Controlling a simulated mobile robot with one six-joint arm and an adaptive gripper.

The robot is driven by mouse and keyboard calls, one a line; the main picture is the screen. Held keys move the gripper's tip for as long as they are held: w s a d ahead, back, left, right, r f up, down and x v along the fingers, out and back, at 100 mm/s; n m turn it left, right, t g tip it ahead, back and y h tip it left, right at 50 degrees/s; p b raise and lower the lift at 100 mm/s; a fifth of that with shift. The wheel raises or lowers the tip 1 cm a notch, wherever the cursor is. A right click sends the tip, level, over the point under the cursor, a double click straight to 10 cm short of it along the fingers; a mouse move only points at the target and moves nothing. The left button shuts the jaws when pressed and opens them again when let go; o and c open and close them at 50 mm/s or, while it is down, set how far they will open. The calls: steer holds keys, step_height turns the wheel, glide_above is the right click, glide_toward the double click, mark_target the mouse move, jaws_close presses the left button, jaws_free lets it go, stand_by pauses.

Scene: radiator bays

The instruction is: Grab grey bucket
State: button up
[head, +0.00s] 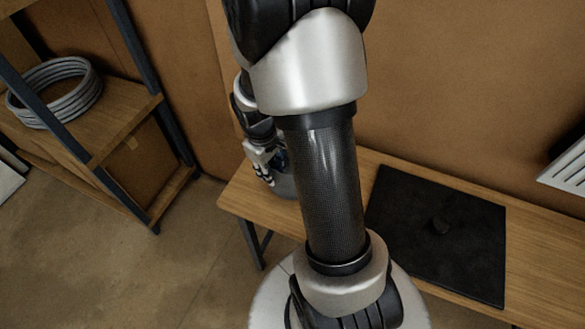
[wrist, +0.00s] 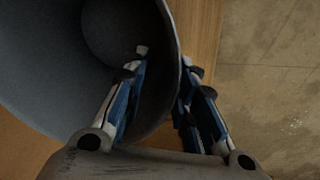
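The grey bucket (head: 285,186) stands at the left end of the wooden table in the head view, mostly hidden behind my arm. In the wrist view the bucket (wrist: 60,60) fills the upper left, with its round mouth toward the camera. My gripper (wrist: 165,58) straddles the bucket's wall at the rim. One finger is inside the bucket and the other is outside, close to the wall. A gap shows between the inner finger and the wall, so the gripper looks open. In the head view my gripper (head: 268,158) is at the bucket's top.
The wooden table (head: 540,230) runs along the brown wall. A shelf (head: 120,105) with a coiled grey hose (head: 55,90) stands at left. A white slatted panel (head: 570,170) is at right.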

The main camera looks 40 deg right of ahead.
steer(key=f+b, duration=0.1)
steer(key=f, duration=0.2)
steer(key=f+b, duration=0.1)
steer(key=f, duration=0.1)
steer(key=shift+s+d+f+b, duration=0.1)
steer(key=shift+s+b, duration=0.15)
steer(key=shift+b, duration=0.05)
steer(key=shift+c, duration=0.6)
jaws_close()
